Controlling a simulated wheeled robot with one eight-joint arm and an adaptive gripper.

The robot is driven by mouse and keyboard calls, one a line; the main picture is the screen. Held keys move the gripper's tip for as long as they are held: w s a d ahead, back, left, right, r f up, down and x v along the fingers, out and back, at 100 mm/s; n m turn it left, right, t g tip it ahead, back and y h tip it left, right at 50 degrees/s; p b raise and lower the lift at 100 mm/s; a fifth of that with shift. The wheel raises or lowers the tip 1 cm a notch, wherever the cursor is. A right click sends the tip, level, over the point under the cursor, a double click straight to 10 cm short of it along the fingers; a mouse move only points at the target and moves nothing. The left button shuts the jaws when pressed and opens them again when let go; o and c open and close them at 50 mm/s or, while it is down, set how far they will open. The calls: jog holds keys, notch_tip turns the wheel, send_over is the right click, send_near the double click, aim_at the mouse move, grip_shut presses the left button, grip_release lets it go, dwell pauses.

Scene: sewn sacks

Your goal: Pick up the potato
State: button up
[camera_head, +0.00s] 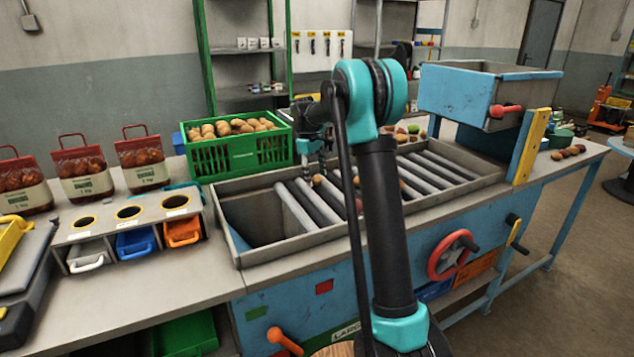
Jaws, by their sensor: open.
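A small brown potato (318,180) lies on the grey rollers of the sorting machine, left of my black arm link. My gripper (314,172) hangs over the rollers with its fingers pointing down, close to this potato. The gripper is open. The view is too small to tell whether a finger touches the potato. Another potato (357,180) shows partly on the rollers, just right of the thin arm rod. My arm hides much of the middle of the roller bed (290,205).
A green crate (237,153) full of potatoes stands behind the roller bed. Filled red net bags (82,172) stand at the left behind a stand with round holes (128,212). A blue hopper (487,92) rises at the right. The bed has raised metal sides.

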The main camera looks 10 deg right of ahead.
jog(key=shift+f, duration=0.4)
jog(key=shift+c, duration=0.2)
jog(key=c, duration=1.2)
